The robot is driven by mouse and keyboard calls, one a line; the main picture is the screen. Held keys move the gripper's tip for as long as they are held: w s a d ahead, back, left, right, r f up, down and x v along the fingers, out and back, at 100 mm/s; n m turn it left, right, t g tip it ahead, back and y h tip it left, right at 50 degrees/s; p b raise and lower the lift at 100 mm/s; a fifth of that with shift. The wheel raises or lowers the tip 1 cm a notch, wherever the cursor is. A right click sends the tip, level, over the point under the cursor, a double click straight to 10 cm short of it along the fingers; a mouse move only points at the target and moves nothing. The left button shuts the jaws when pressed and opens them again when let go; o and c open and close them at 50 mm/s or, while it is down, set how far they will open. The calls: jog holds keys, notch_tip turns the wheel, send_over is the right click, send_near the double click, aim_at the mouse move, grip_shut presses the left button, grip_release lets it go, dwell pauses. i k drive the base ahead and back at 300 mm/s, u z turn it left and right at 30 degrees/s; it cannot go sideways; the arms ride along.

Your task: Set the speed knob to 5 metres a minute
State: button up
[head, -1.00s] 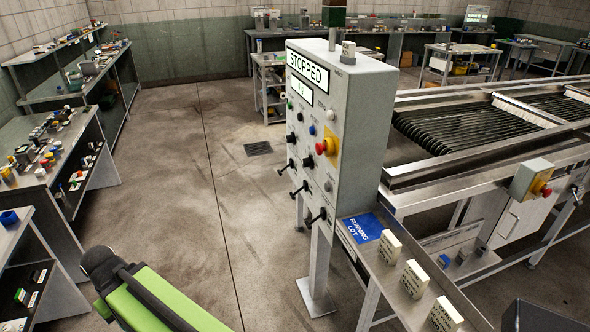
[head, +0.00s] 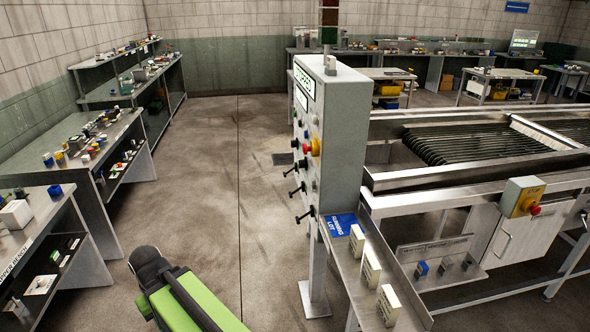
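The grey control cabinet (head: 343,130) stands on a post in the middle of the head view. Its control face is turned left and seen very edge-on. A display with a green-white sign (head: 304,80) is at its top, too slanted to read now. Several small knobs and buttons, a red emergency stop (head: 314,147) and black lever handles (head: 298,190) stick out from the face. I cannot tell which one is the speed knob or where it points. My green arm shows at the bottom, well short of the cabinet; my gripper is not visible.
A sloped metal shelf (head: 402,318) with a blue "RUNNING LOT" card (head: 342,224) and several cream blocks juts out below the cabinet. The roller machine (head: 440,180) fills the right. Cluttered benches (head: 40,165) line the left. Bare floor (head: 210,190) lies between the benches and the cabinet.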

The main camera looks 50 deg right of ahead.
aim_at(302, 163)
jog(key=z, duration=0.15)
jog(key=i, duration=0.9)
jog(key=u, duration=0.1)
